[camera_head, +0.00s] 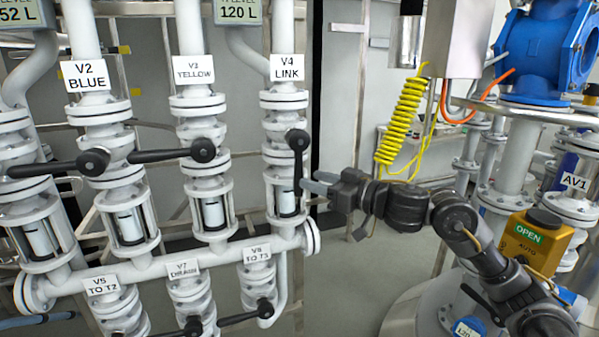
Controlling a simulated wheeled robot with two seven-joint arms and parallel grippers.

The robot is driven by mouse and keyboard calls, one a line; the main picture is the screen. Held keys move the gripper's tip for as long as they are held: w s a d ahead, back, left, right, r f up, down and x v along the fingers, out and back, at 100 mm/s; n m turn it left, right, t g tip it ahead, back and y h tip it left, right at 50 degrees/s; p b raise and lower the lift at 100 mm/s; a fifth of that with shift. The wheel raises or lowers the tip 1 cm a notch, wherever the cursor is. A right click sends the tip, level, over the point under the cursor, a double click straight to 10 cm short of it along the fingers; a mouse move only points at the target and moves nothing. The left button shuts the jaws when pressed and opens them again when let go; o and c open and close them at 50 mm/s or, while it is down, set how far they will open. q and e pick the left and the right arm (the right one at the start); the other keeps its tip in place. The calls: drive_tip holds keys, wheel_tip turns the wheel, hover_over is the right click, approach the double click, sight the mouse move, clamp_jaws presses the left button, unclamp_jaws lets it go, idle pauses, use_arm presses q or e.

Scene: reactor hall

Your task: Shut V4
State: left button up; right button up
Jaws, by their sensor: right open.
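The V4 LINK label (284,67) hangs on the white vertical pipe right of V2 and V3. Below it is the black V4 lever (298,163), which hangs straight down along the pipe from its round hub. My right gripper (308,184) reaches in from the right, its grey fingers pointing left at the lower end of the lever. The jaws are open. The fingertips are beside the lever's end; I cannot tell whether they touch it. My left gripper is not in view.
The levers of V2 (45,166) and V3 (165,155) lie across their pipes, pointing left; V3's ends near V2's hub. The V8 lever (240,316) is lower down. A yellow coiled hose (400,120) hangs above my right arm. A yellow AV1 actuator (535,243) stands at right.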

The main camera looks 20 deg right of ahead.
sight(299, 175)
drive_tip(key=shift+p+x, duration=0.35)
drive_tip(key=shift+x, duration=2.4)
clamp_jaws()
